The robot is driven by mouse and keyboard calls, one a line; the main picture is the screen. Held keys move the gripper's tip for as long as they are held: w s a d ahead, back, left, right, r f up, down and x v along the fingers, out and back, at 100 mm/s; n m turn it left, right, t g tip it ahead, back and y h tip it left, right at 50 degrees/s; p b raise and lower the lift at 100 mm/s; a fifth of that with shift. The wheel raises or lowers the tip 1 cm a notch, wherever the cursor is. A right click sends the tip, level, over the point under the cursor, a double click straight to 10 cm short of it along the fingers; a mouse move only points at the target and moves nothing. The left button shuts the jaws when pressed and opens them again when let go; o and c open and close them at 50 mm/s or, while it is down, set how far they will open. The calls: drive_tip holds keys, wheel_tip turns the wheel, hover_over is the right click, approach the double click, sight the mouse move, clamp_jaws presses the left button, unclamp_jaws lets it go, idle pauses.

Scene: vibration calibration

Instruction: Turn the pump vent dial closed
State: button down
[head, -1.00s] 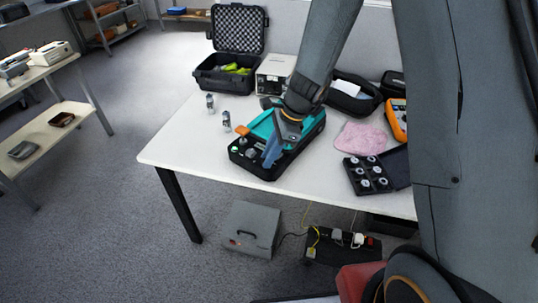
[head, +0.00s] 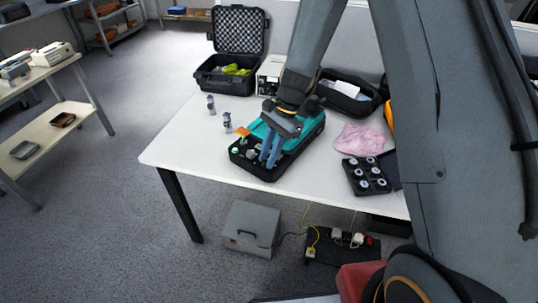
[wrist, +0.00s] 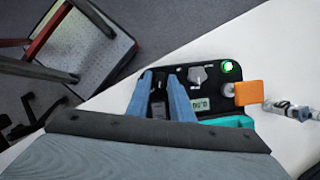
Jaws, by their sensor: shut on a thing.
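The pump is a black case with a teal top (head: 313,130) on the white table. My gripper (head: 268,161) points down at the panel's left-front part. In the wrist view its blue fingers (wrist: 160,82) stand on either side of a dark dial (wrist: 158,100) and are shut on it. The fingers hide part of this dial, and I cannot read its label or setting.
Two small metal fittings (head: 227,122) stand left of the pump. An open foam-lined case (head: 236,40) is behind. A pink cloth (head: 358,137) and a black tray of round parts (head: 368,176) lie to the right. The table's front-left is clear.

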drive_tip(key=n+g+h, duration=0.1)
drive_tip(key=n, duration=0.5)
drive_tip(key=shift+w+a+n+g+h, duration=0.2)
drive_tip(key=shift+n+g+h, duration=0.1)
drive_tip(key=shift+g+h, duration=0.1)
drive_tip(key=n+h, duration=0.1)
drive_tip(key=n, duration=0.1)
drive_tip(key=n+h, duration=0.1)
drive_tip(key=n, duration=0.2)
drive_tip(key=shift+a+b, duration=0.2)
drive_tip(key=shift+b, duration=0.15)
drive_tip(key=shift+n, duration=0.3)
drive_tip(key=c, duration=1.6)
unclamp_jaws()
drive_tip(key=shift+r, duration=0.1)
drive_tip(key=b+v, duration=0.2)
drive_tip(key=v, duration=0.5)
drive_tip(key=shift+w+r, duration=0.25)
